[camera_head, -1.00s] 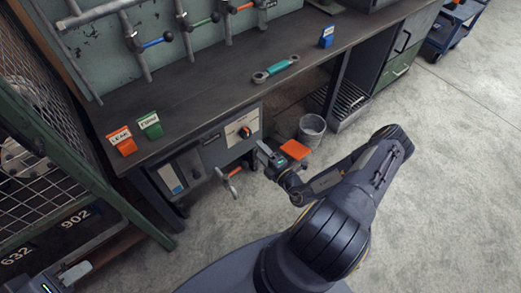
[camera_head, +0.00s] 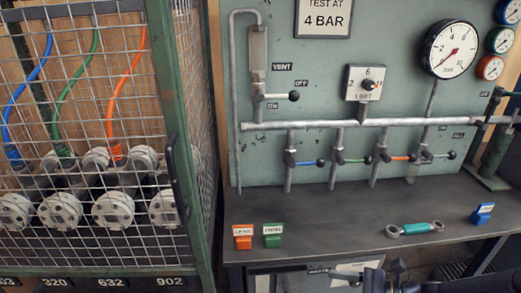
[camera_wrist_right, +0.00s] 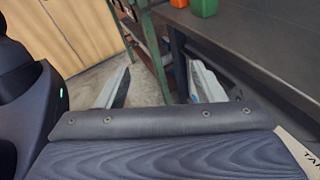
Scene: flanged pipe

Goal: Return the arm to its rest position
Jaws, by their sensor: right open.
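My right arm (camera_head: 388,280) shows only as a dark part at the bottom edge of the head view, in front of the bench. In the right wrist view my right gripper (camera_wrist_right: 160,86) has its two pale fingers spread wide apart. Nothing shows between them. Beyond the fingers are a green post, the bench edge and the floor. My left gripper is in neither current view.
Behind is a panel with pipes, levers and a gauge (camera_head: 450,48). A mesh cage (camera_head: 180,180) stands left.

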